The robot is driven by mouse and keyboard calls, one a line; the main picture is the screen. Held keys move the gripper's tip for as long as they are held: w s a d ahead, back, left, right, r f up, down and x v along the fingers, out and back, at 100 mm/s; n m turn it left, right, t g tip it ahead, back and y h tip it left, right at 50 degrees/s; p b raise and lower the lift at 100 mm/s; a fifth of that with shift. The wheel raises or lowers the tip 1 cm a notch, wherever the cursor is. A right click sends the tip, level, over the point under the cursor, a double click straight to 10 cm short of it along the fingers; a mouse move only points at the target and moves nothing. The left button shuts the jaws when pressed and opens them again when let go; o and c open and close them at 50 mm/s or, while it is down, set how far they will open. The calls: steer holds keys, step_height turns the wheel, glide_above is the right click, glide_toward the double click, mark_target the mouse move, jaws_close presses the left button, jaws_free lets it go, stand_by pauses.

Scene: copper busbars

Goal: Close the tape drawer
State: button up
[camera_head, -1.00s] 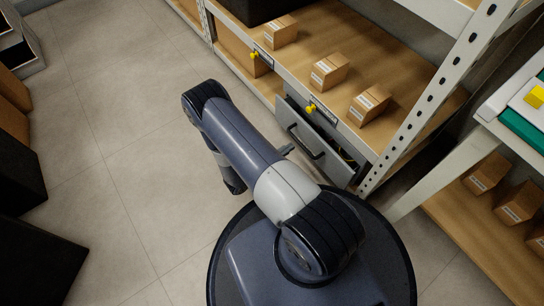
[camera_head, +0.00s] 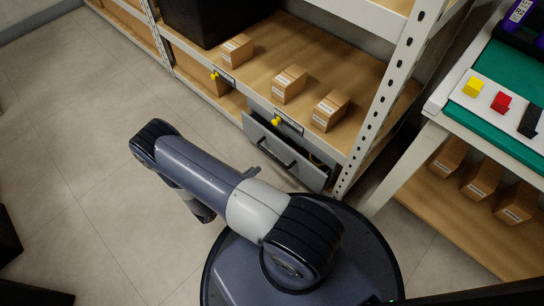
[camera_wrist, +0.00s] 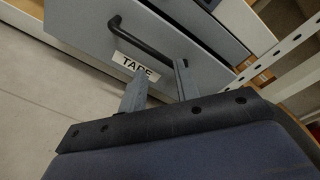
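The tape drawer (camera_head: 285,153) is a grey drawer low in the shelf unit, and in the head view it stands partly pulled out. Its black bar handle (camera_wrist: 145,40) and white "TAPE" label (camera_wrist: 135,66) show in the wrist view. My gripper (camera_wrist: 160,77) is open, with its two grey fingers apart in front of the drawer face. The right fingertip is close to the handle's right end; I cannot tell if they touch. In the head view my arm hides most of the gripper.
A perforated white post (camera_head: 384,100) stands right of the drawer. A white table (camera_head: 437,108) with coloured blocks is at the right.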

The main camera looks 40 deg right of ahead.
mark_target(274, 157)
steer(key=d+f+n, duration=0.1)
steer(key=d+n, duration=0.1)
steer(key=d, duration=0.1)
steer(key=w+d+f+n+b, duration=0.1)
steer(key=d+n, duration=0.2)
steer(key=d, duration=0.1)
steer(key=w+d+f+n+b, duration=0.1)
steer(key=d+n, duration=0.1)
steer(key=d, duration=0.2)
steer(key=shift+d+n+y, duration=0.1)
steer(key=shift+n+y, duration=0.3)
jaws_close()
stand_by(0.3)
